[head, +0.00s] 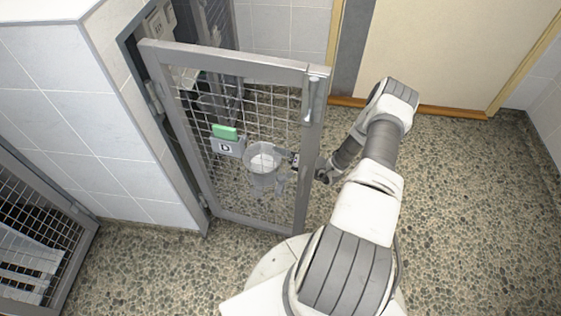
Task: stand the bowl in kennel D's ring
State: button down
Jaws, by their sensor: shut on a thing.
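Kennel D's door (303,75) is a grey frame with wire mesh, standing swung open, with a "D" plate (228,147) and a green tag on it. The metal bowl (263,158) shows through the mesh, right of the plate, roughly upright with its pale inside visible. My gripper (292,159) reaches past the door's right upright, which hides part of it, and is shut on the bowl's right rim. A grey bracket-like shape (266,183) shows just below the bowl. I cannot make out the ring clearly, nor whether the bowl touches it.
A tiled wall (90,110) stands left of the door. Another mesh door (50,225) is at the lower left. A cream door (435,50) with a wooden frame is at the back right. The pebbled floor (465,190) is clear on the right.

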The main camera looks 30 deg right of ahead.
notch_tip(320, 180, down, 6)
jog(key=b, duration=0.3)
jog(key=shift+s+a+r, duration=0.1)
jog(key=shift+a+r, duration=0.05)
jog(key=shift+r, duration=0.05)
jog(key=shift+f, duration=0.1)
jog(key=c, duration=1.5)
grip_release()
jog(key=shift+f, duration=0.1)
jog(key=o, duration=0.5)
jog(key=p+v, duration=0.4)
jog(key=v, duration=0.8)
jog(key=shift+s, duration=0.1)
